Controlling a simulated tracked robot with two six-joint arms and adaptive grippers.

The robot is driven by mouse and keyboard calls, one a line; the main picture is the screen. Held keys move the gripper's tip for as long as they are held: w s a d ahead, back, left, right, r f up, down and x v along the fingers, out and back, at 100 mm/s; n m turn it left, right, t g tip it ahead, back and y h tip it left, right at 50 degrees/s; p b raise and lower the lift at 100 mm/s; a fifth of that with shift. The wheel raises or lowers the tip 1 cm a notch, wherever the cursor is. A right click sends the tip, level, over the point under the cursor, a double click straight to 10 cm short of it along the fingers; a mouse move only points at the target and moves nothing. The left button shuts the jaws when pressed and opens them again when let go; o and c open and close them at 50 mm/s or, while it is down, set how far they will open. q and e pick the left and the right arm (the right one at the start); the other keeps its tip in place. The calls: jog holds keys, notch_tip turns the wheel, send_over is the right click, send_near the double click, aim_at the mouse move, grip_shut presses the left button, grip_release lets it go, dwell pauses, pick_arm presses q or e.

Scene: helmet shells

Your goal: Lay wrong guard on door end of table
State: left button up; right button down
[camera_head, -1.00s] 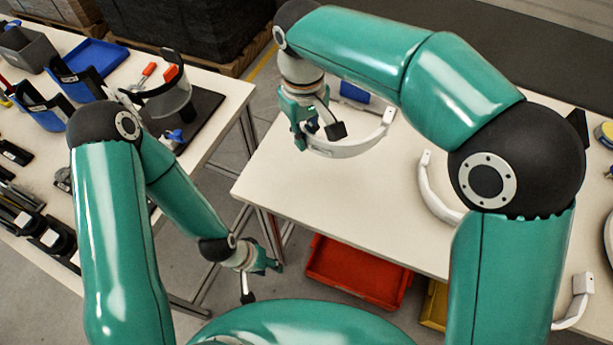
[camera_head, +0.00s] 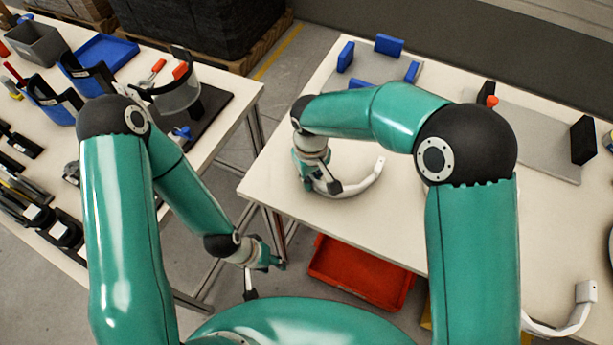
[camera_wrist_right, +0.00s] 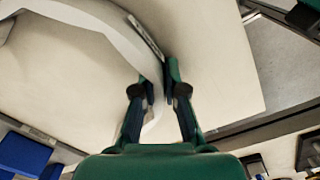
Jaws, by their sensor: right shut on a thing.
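A white curved guard (camera_head: 367,184) is at the left end of the right-hand table (camera_head: 270,160). My right gripper (camera_head: 318,183) is shut on one end of it. In the right wrist view the guard (camera_wrist_right: 120,38) runs between the closed fingers (camera_wrist_right: 165,88) of that gripper. The guard is on or very close to the tabletop; I cannot tell whether it rests there. My left gripper (camera_head: 258,284) hangs empty beside the table, low in front of the left-hand table; its jaw opening is unclear.
Another white curved part (camera_head: 568,322) lies at the table's lower right. A grey plate with blue blocks (camera_head: 389,45) and a plate with black blocks (camera_head: 583,140) stand at the back. A red bin (camera_head: 360,272) is below the table. The left table (camera_head: 225,95) holds tools and helmet parts.

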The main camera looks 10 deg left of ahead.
jog(key=c, duration=1.2)
grip_release()
jog(key=shift+r, duration=0.15)
notch_tip(320, 180, up, 12)
jog(key=shift+a+f+b, duration=0.1)
jog(key=shift+b, duration=0.2)
jog(key=shift+s, duration=0.15)
